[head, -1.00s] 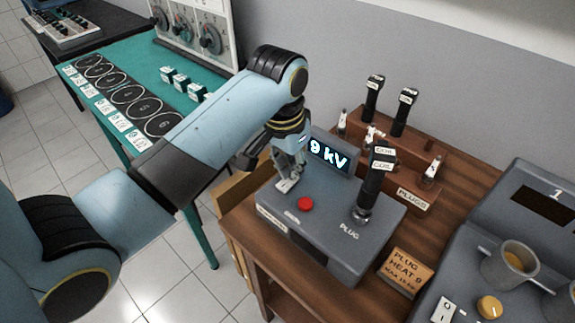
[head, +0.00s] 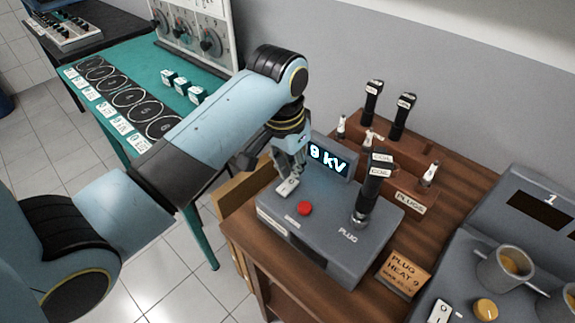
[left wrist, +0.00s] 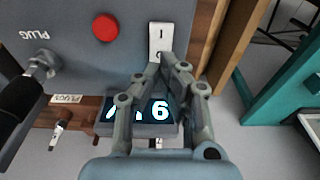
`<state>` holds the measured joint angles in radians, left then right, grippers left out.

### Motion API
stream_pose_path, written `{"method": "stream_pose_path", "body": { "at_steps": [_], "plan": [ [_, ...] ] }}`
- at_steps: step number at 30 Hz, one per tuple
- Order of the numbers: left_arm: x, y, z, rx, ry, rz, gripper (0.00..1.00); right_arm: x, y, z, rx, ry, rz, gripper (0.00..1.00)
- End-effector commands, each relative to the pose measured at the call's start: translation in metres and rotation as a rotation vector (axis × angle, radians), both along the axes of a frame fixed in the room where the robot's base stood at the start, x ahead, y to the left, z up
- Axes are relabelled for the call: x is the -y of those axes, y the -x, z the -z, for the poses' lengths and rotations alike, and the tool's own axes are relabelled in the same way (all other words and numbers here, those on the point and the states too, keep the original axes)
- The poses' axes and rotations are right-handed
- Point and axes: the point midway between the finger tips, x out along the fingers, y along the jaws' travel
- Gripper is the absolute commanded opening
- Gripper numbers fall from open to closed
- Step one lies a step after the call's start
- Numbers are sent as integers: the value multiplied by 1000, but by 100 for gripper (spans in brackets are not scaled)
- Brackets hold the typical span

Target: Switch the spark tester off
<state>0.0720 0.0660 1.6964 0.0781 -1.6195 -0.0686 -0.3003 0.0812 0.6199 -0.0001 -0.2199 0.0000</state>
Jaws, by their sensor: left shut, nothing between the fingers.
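The spark tester (head: 335,235) is a grey box on a wooden bench. Its lit display (head: 328,158) reads 9 kV and shows upside down, partly hidden, in the left wrist view (left wrist: 160,111). A white rocker switch (head: 287,187) is on its top near the left edge; in the left wrist view the switch (left wrist: 161,37) bears a line mark. My left gripper (head: 291,173) is shut and empty, pointing down with its fingertips at the display-side end of the switch. Whether they touch it I cannot tell. My right gripper is out of view.
A red button (head: 305,208) sits beside the switch. A black coil (head: 372,190) stands upright at the tester's PLUG mark. Behind are a wooden plug rack (head: 395,165) and more coils. A grey machine with cups (head: 503,268) stands at right.

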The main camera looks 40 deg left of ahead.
Motion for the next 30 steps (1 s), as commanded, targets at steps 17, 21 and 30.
{"method": "stream_pose_path", "body": {
  "at_steps": [17,21,30],
  "plan": [
    [0,0,-46,1,-1,0,0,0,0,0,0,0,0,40],
    [0,0,-47,0,-1,0,0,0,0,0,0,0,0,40],
    [0,0,-47,0,-1,0,0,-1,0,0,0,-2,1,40]
  ]
}}
